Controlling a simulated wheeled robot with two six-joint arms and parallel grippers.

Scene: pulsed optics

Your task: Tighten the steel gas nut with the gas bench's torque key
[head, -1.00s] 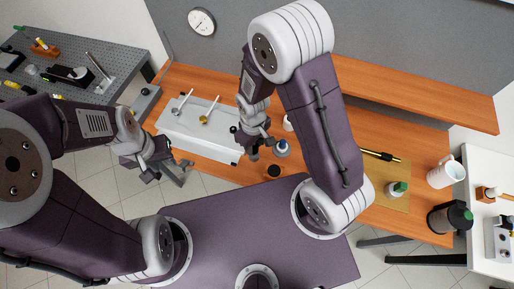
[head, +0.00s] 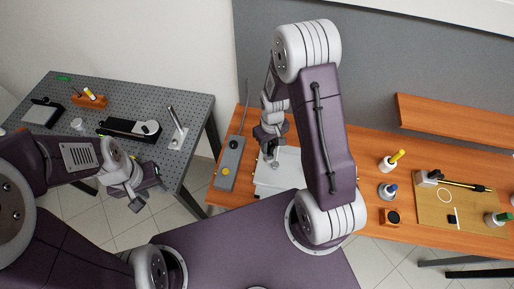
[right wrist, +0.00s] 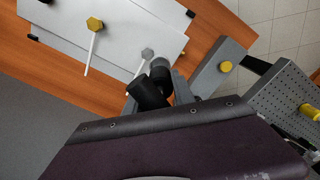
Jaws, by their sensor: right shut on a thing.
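In the right wrist view a steel hex nut (right wrist: 147,54) sits on a white tube on a pale panel (right wrist: 115,25). A brass hex nut (right wrist: 94,24) sits on another white tube to its left. My right gripper (right wrist: 150,92) is shut on a dark cylindrical tool (right wrist: 160,70), probably the torque key. The tool's end appears close beside the steel nut; contact cannot be told. In the head view my right gripper (head: 270,150) is over the panel (head: 272,182), which my arm partly hides. My left gripper (head: 145,195) is open and empty, left of the wooden bench.
A grey box with a yellow button (head: 228,165) lies left of the panel. A perforated table (head: 190,105) with tools stands at the left. Bottles, a small dark block (head: 389,216) and a tan mat (head: 435,210) occupy the wooden bench at the right.

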